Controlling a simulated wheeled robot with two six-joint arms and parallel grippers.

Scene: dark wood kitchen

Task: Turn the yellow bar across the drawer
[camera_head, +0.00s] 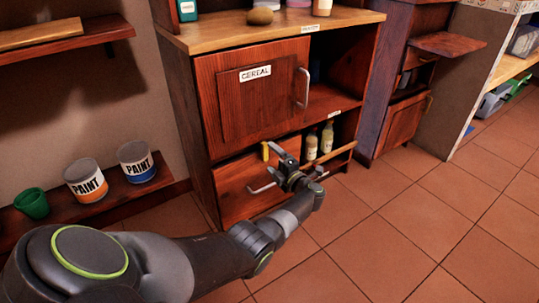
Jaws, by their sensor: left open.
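The yellow bar (265,151) is small and stands upright at the top edge of the lower drawer front (236,177). The drawer front is dark red wood, under the door marked CEREAL. My left gripper (271,166) is in front of the drawer, its fingers open and pointing toward it. The upper fingertip is close to the right of the yellow bar, and I cannot tell whether it touches. My right gripper is not in view.
The CEREAL door (262,92) is closed, with a metal handle (302,88). Two bottles (312,144) stand on the open shelf to the right. Paint cans (86,181) and a green cup (32,203) stand on a low shelf at left. The tiled floor at right is clear.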

